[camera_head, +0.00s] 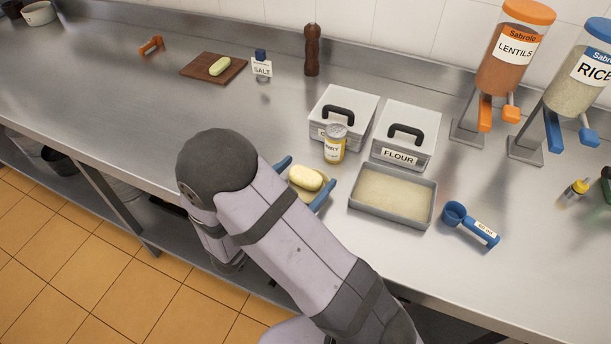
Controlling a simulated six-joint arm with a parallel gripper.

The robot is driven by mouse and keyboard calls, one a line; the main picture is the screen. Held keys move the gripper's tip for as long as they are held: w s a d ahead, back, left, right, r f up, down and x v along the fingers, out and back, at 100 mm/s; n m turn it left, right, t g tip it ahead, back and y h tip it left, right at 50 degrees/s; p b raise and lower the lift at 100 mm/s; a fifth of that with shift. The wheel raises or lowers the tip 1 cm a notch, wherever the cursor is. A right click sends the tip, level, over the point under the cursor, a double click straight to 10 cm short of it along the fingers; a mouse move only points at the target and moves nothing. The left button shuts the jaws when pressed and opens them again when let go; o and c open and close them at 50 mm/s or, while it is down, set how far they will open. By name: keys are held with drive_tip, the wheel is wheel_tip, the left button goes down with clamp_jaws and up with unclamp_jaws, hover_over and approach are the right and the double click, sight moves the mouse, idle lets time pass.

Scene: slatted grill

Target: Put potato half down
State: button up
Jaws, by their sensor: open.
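A pale yellow potato half (306,177) lies between the blue fingers of my gripper (311,171), near the front of the steel counter. The gripper is open, with a finger on either side of it. A tan surface shows just below it; I cannot tell whether this is a second piece or something under it. My arm hides part of that area, and I cannot tell whether the fingers touch the potato half. Another pale oval piece (220,66) lies on a brown cutting board (197,70) at the back left.
A grey tray (425,214) with pale contents is right of my gripper. A yellow-labelled shaker (334,150) and two lidded boxes, one marked FLOUR (398,155), stand behind. A blue scoop (470,225) lies at right. Dispensers (513,70) stand back right. The counter's left is mostly clear.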

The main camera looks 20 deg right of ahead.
sight(296, 182)
drive_tip(key=b+v, duration=0.1)
drive_tip(key=v, duration=0.2)
drive_tip(key=b+v, duration=0.1)
drive_tip(key=v, duration=0.2)
drive_tip(key=shift+a, duration=0.5)
drive_tip(key=c, duration=1.1)
drive_tip(key=shift+w, duration=0.1)
